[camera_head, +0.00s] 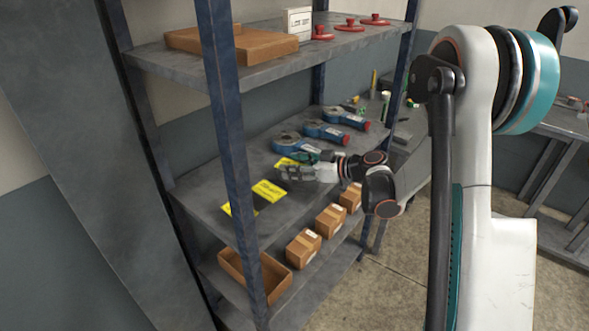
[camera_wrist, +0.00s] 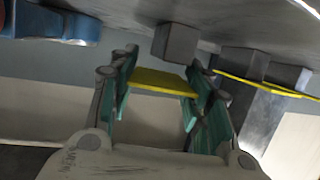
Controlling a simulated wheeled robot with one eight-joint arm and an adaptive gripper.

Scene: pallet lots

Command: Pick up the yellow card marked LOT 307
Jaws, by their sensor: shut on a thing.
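My gripper (camera_head: 290,168) reaches over the middle shelf from the right. In the wrist view its two green-padded fingers (camera_wrist: 160,75) are shut on a yellow card (camera_wrist: 162,84), held edge to edge between them. Its print cannot be read there. In the head view a yellow card (camera_head: 284,161) shows at the fingertips, partly hidden by the gripper. A second yellow card (camera_head: 268,190) with dark print lies in front of it, and a third yellow card (camera_head: 228,209) is partly behind the blue post. I cannot read which is LOT 307.
Blue-handled tools (camera_head: 325,131) lie just behind the gripper on the middle shelf (camera_head: 200,185). Blue posts (camera_head: 229,140) stand at the shelf's front. Cartons (camera_head: 303,247) and an open box (camera_head: 232,266) sit below. Another yellow card (camera_wrist: 262,86) is close right in the wrist view.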

